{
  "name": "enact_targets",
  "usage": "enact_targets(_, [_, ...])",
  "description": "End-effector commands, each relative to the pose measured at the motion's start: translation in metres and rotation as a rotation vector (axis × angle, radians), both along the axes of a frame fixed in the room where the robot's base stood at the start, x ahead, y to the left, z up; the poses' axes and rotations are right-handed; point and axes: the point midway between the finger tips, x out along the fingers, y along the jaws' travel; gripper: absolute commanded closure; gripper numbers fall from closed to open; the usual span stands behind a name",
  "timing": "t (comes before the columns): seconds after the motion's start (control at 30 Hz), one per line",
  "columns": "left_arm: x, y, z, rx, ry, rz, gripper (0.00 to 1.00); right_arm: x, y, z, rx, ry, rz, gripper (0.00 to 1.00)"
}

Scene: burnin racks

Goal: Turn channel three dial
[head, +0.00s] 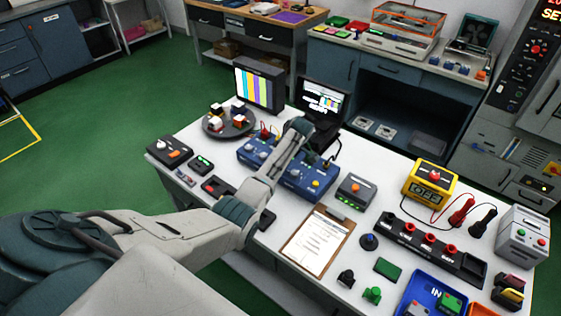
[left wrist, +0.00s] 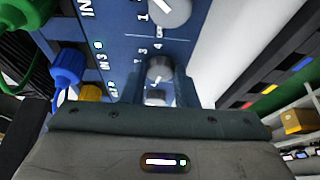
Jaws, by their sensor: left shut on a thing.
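The blue panel box (head: 288,172) with a row of grey dials stands on the white table in the head view. In the left wrist view its blue face (left wrist: 125,45) carries printed numbers and small green lights. My left gripper (left wrist: 160,84) is shut on a grey dial (left wrist: 158,68), with a finger on each side of it. Another grey dial (left wrist: 170,10) sits farther up the panel, clear of the fingers. In the head view my left forearm reaches over the box and hides part of it, and the fingertips are not clear there. I cannot read the dial's channel label. My right gripper is not in view.
Blue (left wrist: 67,65) and yellow (left wrist: 90,92) plugs stick out beside the held dial. A dark monitor (head: 325,100) stands behind the box. A grey box with an orange knob (head: 355,190) and a clipboard (head: 317,238) lie to the right and front.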

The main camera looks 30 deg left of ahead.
Motion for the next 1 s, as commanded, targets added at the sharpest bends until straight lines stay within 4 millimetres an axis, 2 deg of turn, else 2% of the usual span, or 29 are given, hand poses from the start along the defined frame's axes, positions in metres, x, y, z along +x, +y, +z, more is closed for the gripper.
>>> enact_targets(0.17, [0.001, 0.001, 0.002, 0.002, -0.005, 0.000, 0.96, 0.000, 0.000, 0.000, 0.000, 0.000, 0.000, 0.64])
enact_targets(0.2, [0.001, 0.001, 0.002, 0.002, -0.004, -0.001, 0.66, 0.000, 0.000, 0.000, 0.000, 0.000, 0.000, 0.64])
enact_targets(0.27, [0.001, 0.000, 0.002, 0.001, -0.003, 0.000, 0.54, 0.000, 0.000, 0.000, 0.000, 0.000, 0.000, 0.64])
enact_targets(0.3, [0.001, 0.000, 0.001, 0.001, -0.003, 0.000, 0.52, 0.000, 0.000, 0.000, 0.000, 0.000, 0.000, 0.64])
enact_targets(0.67, [0.001, -0.002, 0.006, 0.000, -0.003, -0.001, 0.52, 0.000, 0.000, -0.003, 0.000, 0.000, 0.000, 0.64])
enact_targets(0.77, [0.001, -0.008, 0.017, 0.000, -0.005, -0.001, 0.52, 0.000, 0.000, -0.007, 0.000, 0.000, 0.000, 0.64])
enact_targets(1.0, [0.000, -0.026, 0.061, 0.000, -0.006, 0.000, 0.52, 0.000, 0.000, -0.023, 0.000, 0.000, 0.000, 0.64])
